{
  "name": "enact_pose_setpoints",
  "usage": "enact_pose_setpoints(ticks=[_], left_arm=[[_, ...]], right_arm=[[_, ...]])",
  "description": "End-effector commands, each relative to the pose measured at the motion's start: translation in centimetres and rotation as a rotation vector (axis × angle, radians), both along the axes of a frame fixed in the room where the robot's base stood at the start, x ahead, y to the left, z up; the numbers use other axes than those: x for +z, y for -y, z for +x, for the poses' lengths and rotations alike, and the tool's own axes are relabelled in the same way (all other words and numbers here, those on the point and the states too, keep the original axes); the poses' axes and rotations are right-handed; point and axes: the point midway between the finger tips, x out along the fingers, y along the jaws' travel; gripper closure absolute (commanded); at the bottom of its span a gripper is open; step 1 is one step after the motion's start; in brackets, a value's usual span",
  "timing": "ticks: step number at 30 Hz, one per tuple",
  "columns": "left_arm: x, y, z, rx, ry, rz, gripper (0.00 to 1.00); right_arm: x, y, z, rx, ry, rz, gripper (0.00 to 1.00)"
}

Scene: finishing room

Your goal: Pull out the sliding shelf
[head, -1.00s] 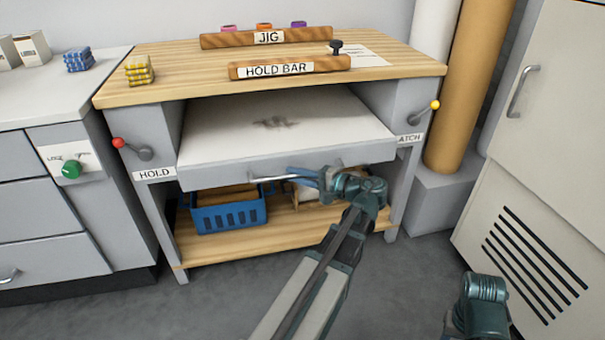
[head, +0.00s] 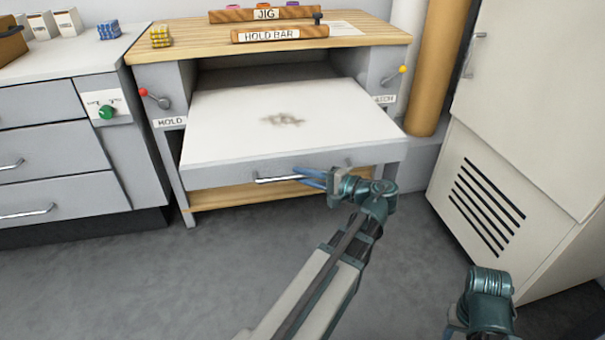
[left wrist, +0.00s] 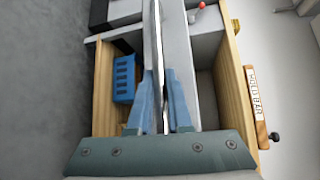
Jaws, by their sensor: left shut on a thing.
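The sliding shelf (head: 240,120), white on top with a dark smudge, stands well out from the wooden-topped bench (head: 185,50). Its grey front carries a metal bar handle (head: 275,180). My left gripper (head: 308,178) is shut on this handle, near its right part. In the left wrist view the blue fingers (left wrist: 162,105) close around the handle (left wrist: 157,50). My right arm (head: 487,300) shows at the lower right, but its fingertips cannot be made out.
A red-knobbed lever (head: 145,92) labelled HOLD is at the bench's left, a yellow-knobbed lever (head: 402,70) at its right. A blue basket (left wrist: 124,78) sits below the shelf. A pale cabinet (head: 530,130) stands at right. The floor in front is clear.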

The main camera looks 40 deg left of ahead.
Motion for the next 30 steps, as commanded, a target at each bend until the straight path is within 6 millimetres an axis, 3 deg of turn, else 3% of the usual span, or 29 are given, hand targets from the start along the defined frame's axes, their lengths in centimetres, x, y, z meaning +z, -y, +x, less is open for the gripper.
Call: enact_pose_setpoints(ticks=[11, 12, 16, 25, 30], left_arm=[[0.0, 0.0, 0.0, -0.001, 0.0, 0.0, 1.0], [0.0, 0.0, 0.0, -0.001, 0.0, 0.0, 0.75], [0.0, 0.0, 0.0, -0.001, 0.0, 0.001, 0.53], [0.1, 0.1, 0.0, -0.001, 0.0, 0.001, 0.53], [0.4, 1.9, 0.4, -0.004, 0.0, 0.001, 0.53]], right_arm=[[0.0, 0.0, 0.0, 0.0, 0.0, 0.0, 0.5], [0.0, 0.0, 0.0, 0.0, 0.0, 0.0, 0.5], [0.0, 0.0, 0.0, 0.0, 0.0, 0.0, 0.5], [0.0, 0.0, 0.0, 0.0, 0.0, 0.0, 0.5], [0.4, 0.0, 0.0, 0.0, 0.0, 0.0, 0.5]])
